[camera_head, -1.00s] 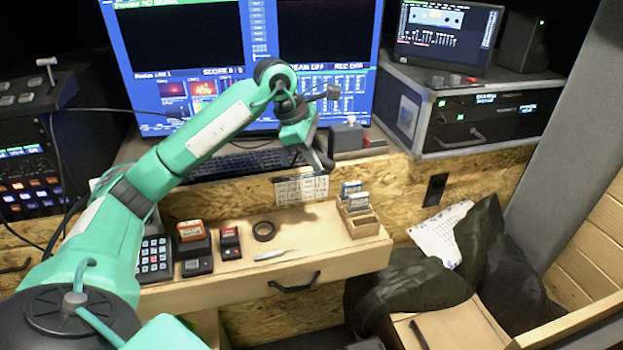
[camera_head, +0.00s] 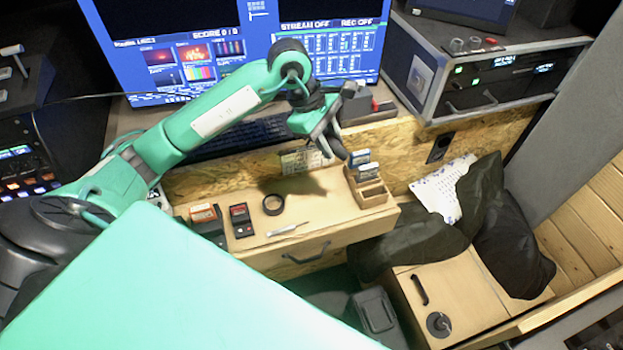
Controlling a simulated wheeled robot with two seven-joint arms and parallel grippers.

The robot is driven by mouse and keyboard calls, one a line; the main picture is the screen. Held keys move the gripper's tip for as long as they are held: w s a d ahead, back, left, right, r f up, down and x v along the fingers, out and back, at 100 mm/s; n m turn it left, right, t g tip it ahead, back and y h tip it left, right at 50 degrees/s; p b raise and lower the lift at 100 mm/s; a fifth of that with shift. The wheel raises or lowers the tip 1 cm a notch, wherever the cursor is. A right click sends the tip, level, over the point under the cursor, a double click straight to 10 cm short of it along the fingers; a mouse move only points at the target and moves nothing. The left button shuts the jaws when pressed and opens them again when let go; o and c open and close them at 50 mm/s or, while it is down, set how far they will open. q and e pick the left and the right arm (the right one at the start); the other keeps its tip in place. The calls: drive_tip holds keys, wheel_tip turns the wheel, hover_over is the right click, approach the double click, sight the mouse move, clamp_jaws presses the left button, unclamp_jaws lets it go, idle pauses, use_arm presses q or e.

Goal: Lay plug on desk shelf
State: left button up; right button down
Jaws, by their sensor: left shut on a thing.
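My left gripper (camera_head: 332,143) hangs above the back part of the wooden desk shelf (camera_head: 325,212), just left of a small wooden card holder (camera_head: 375,195). It is shut on a small dark thing, which I take to be the plug; its shape is mostly lost against the dark fingers. The gripper casts a shadow on the shelf and is clear of its top. My right gripper is out of view. A large teal part of mine fills the lower left.
On the shelf lie a black tape ring (camera_head: 273,204), a pale pen-like tool (camera_head: 288,229) and small red-and-black devices (camera_head: 240,220). A monitor (camera_head: 240,50) stands behind. A dark bag (camera_head: 490,220) lies at right.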

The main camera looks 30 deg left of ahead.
use_arm(q)
wheel_tip(320, 180, down, 18)
drive_tip(key=p, duration=0.3)
drive_tip(key=shift+f+p, duration=0.15)
drive_tip(key=shift+p, duration=0.25)
drive_tip(key=shift+f+b, duration=0.2)
drive_tip(key=shift+b, duration=0.1)
drive_tip(key=o, duration=1.1)
drive_tip(key=shift+r, duration=0.1)
